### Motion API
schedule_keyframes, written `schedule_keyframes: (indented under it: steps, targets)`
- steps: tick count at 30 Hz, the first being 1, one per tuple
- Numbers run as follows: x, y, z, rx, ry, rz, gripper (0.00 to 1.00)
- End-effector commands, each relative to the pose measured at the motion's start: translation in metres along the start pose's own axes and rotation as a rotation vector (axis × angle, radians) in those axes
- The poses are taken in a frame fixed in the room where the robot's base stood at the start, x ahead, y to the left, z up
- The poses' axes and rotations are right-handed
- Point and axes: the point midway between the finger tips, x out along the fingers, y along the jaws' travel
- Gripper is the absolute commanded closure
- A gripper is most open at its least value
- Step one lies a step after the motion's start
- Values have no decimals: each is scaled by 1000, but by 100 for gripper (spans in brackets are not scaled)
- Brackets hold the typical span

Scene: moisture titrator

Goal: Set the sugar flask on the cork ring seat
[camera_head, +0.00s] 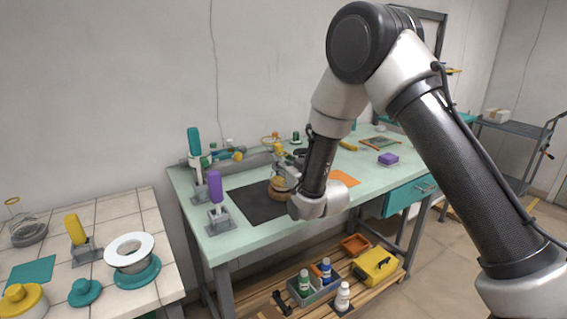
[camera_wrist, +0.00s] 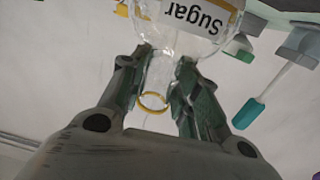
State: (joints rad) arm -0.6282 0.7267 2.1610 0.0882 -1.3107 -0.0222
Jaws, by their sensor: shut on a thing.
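The sugar flask (camera_wrist: 205,42) is clear glass with a white "Sugar" label, upside down in the wrist view. My gripper (camera_wrist: 158,78) is shut on its neck, one finger on each side; a yellow ring shows at the mouth. In the head view my gripper (camera_head: 297,164) holds the flask (camera_head: 286,173) over the black mat on the green bench. The brown cork ring seat (camera_head: 279,190) is right below the flask. I cannot tell whether the flask touches it. My arm hides part of the flask and seat.
The black mat (camera_head: 249,205) lies around the seat. A purple-handled tool (camera_head: 215,188) stands in a holder to the left, a teal-handled one (camera_head: 194,142) behind it. A purple block (camera_head: 388,159) lies to the right. The bench front is clear.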

Motion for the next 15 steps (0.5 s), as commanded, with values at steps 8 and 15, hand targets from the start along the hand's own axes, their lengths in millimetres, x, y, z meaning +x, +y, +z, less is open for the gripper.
schedule_keyframes:
  steps: [8,15]
  targets:
    - [0,0,2,0,2,0,97]
    - [0,0,6,0,2,0,97]
